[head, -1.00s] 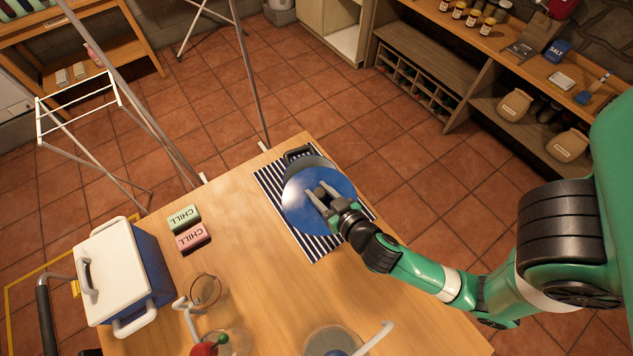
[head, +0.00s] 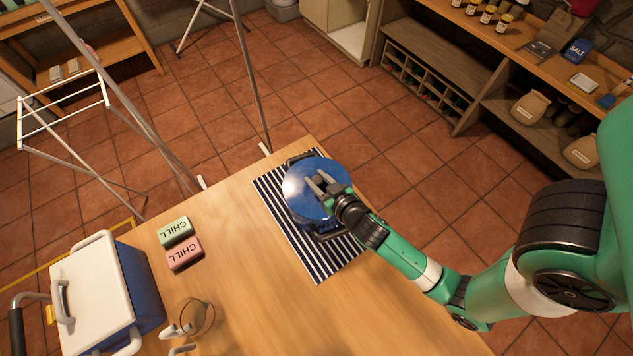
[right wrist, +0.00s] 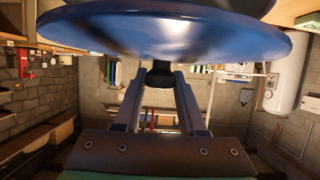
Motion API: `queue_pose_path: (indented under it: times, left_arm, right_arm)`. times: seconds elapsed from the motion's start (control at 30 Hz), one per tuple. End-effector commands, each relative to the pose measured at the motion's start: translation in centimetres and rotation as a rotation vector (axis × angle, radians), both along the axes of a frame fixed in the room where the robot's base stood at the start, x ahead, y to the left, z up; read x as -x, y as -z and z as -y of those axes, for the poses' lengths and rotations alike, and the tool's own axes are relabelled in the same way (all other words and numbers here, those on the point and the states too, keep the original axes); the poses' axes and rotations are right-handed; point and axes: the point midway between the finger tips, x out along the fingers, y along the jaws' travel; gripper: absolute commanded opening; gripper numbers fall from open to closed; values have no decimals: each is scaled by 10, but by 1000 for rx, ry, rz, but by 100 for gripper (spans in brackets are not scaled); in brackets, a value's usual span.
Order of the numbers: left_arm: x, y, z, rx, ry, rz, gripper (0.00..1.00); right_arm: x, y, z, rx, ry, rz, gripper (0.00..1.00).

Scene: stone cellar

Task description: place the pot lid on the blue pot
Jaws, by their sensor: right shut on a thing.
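The round blue pot lid (head: 298,193) shows in the head view over the pot at the far end of the table. My right gripper (head: 320,184) is shut on the lid's dark knob; the right wrist view shows the knob (right wrist: 160,76) between the fingers and the lid (right wrist: 150,38) filling the top. The blue pot, with dark side handles (head: 331,236), stands on a striped mat (head: 319,262), mostly hidden under the lid. The lid looks roughly centred and level over it. I cannot tell whether they touch. My left gripper is out of view.
A green chill pack (head: 175,231) and a pink one (head: 185,254) lie on the wooden table (head: 250,270). A blue and white cooler (head: 95,290) stands at the left, with a glass (head: 196,316) near the front. The middle of the table is clear.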

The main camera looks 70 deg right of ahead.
Motion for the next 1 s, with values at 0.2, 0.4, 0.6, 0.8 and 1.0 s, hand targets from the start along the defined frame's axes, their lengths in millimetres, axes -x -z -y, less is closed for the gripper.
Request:
queue_pose_path:
  times: [0.2, 0.4, 0.6, 0.8, 1.0]
  left_arm:
    - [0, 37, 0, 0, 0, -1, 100]
    - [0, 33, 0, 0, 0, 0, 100]
    - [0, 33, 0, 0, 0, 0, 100]
    - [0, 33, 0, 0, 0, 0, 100]
    - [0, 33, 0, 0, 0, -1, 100]
  right_arm:
    - [1, 40, 4, 0, 7, 1, 0]
    - [3, 40, 4, -3, 9, -5, 0]
    - [3, 40, 4, -4, 9, -6, 70]
    - [2, 39, 5, -2, 9, -3, 70]
    - [9, 35, -1, -1, 8, -4, 70]
